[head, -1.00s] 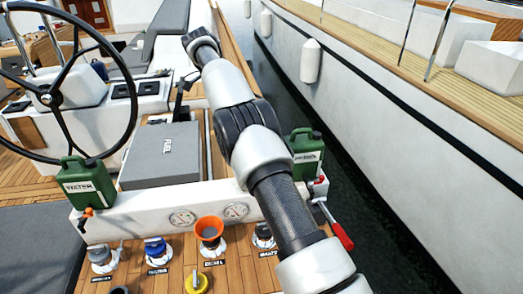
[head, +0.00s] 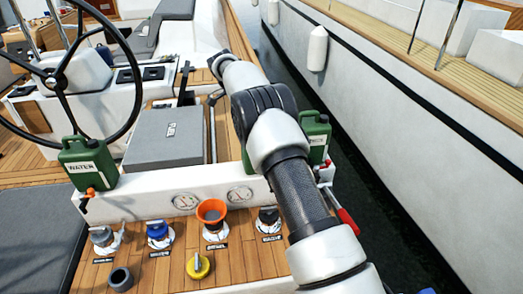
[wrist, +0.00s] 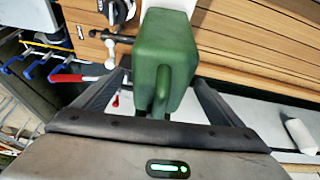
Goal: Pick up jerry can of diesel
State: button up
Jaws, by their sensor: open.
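The diesel jerry can (head: 317,136) is a green can with a pale label at the right end of the white ledge in the head view. My arm partly covers it. In the wrist view the green can (wrist: 163,45) lies between the two fingers of my open gripper (wrist: 163,92), its handle toward the palm. A finger stands on each side; I cannot tell whether either touches it. In the head view my gripper is hidden behind my arm. A similar green can (head: 88,164), labelled WATER, stands at the ledge's left end.
A red-handled lever (head: 346,220) is beside the diesel can. A grey box (head: 163,140) and a steering wheel (head: 62,75) are to the left. An orange funnel (head: 211,212) sits among deck fittings in front. Water and a neighbouring hull (head: 420,150) lie to the right.

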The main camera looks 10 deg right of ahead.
jog(key=x, duration=0.5)
jog(key=shift+a+p, duration=0.15)
jog(key=shift+p, duration=0.2)
jog(key=c, duration=2.1)
jog(key=shift+w+r, duration=0.1)
jog(key=shift+r, duration=0.1)
jog(key=shift+c, duration=0.3)
